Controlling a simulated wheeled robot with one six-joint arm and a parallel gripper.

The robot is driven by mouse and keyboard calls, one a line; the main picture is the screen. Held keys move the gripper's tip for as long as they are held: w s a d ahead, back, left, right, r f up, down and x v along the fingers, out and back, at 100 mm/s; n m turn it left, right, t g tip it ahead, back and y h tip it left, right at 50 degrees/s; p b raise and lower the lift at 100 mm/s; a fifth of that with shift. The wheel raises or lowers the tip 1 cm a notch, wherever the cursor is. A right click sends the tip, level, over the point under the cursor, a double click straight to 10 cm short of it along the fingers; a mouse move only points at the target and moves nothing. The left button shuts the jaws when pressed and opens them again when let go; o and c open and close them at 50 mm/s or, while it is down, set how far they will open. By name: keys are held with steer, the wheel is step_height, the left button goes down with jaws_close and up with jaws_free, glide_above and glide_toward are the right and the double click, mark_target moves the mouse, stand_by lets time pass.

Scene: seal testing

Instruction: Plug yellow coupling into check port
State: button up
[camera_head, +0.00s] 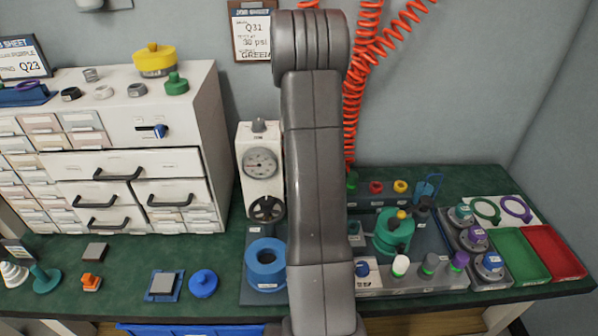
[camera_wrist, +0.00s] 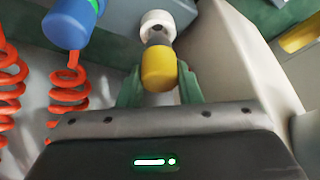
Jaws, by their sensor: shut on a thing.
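In the wrist view, my gripper (camera_wrist: 160,82) is shut on a yellow coupling (camera_wrist: 159,66), with one green finger on each side of it. A grey neck joins the coupling's far end, and a white round piece (camera_wrist: 157,24) with a dark hole lies just beyond it. I cannot tell whether the white piece is the check port or whether the coupling is seated in it. In the head view my arm hides my gripper and the held coupling. A white gauge unit (camera_head: 261,164) stands left of my arm there.
Orange coiled hoses (camera_head: 352,105) hang behind my arm and show at left in the wrist view (camera_wrist: 68,95). A blue cylinder (camera_wrist: 68,24) is near them. A white drawer cabinet (camera_head: 128,160) stands left.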

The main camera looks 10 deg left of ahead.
steer(key=shift+f+b, duration=1)
steer(key=o, duration=1.1)
steer(key=p+v, duration=0.1)
steer(key=v, duration=1.3)
steer(key=shift+f, duration=0.15)
steer(key=b+x, duration=0.1)
steer(key=x, duration=1.2)
steer(key=shift+w+a+f, duration=0.15)
steer(key=shift+f, duration=0.2)
steer(key=shift+r+p, duration=0.3)
steer(key=shift+r, duration=0.05)
